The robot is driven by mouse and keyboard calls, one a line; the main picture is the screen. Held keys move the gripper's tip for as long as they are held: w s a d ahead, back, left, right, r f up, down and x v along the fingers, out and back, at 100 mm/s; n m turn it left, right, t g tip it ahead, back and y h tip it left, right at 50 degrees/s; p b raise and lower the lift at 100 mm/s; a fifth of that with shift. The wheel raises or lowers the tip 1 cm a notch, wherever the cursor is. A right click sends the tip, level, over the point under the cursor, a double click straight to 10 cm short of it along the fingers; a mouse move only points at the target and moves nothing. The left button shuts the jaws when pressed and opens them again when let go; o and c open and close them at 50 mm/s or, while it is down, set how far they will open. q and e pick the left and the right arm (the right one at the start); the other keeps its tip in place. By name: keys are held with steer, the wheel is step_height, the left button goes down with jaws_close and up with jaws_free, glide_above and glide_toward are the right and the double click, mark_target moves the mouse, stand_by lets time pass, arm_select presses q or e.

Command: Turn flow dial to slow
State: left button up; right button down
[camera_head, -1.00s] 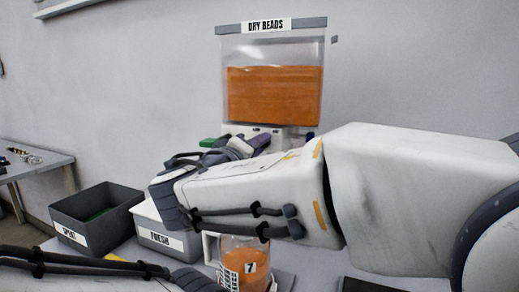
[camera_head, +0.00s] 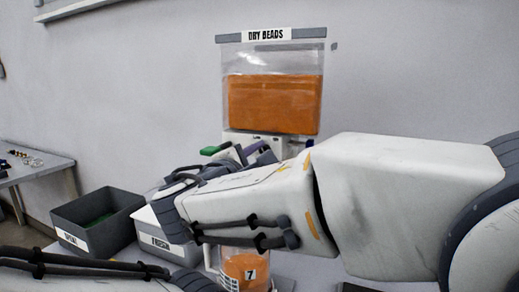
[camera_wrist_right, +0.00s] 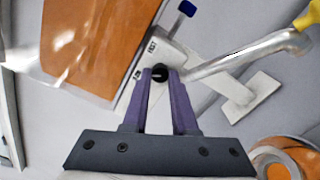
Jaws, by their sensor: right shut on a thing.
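The flow dial shows as a small black knob (camera_wrist_right: 160,73) on the white dispenser front in the right wrist view. My right gripper (camera_wrist_right: 160,80) has its purple fingers shut on the knob. In the head view, the clear hopper (camera_head: 275,105) labelled DRY BEADS holds orange beads. My right forearm blocks much of the dispenser front there and hides the dial. My left arm crosses the lower left of the head view, with its gripper out of sight.
A clear jar (camera_head: 236,270) marked 7, with orange contents, stands below my right arm. A grey bin (camera_head: 95,208) and a white bin (camera_head: 158,232) stand at left. A metal spout (camera_wrist_right: 245,55) with a yellow end lies close to the right fingers.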

mark_target(268, 127)
steer(key=shift+n+p, duration=1)
steer(key=shift+n, duration=0.9)
steer(key=shift+f, duration=0.1)
steer(key=c, duration=1)
jaws_free()
steer(key=r, duration=0.3)
steer(key=r+p, duration=0.1)
steer(key=r, duration=0.1)
steer(key=shift+s+d+r, duration=0.15)
steer(key=shift+d, duration=0.2)
steer(key=s+d+r, duration=0.2)
steer(key=d, duration=0.1)
steer(key=s+d+r, duration=0.1)
steer(key=d+r, duration=0.1)
steer(key=d, duration=0.1)
steer(key=s+d+r, duration=0.1)
steer(key=s+d, duration=0.1)
steer(key=d, duration=0.1)
steer(key=shift+s+d+r, duration=0.2)
steer(key=shift+s+r, duration=0.15)
steer(key=shift+r, duration=0.05)
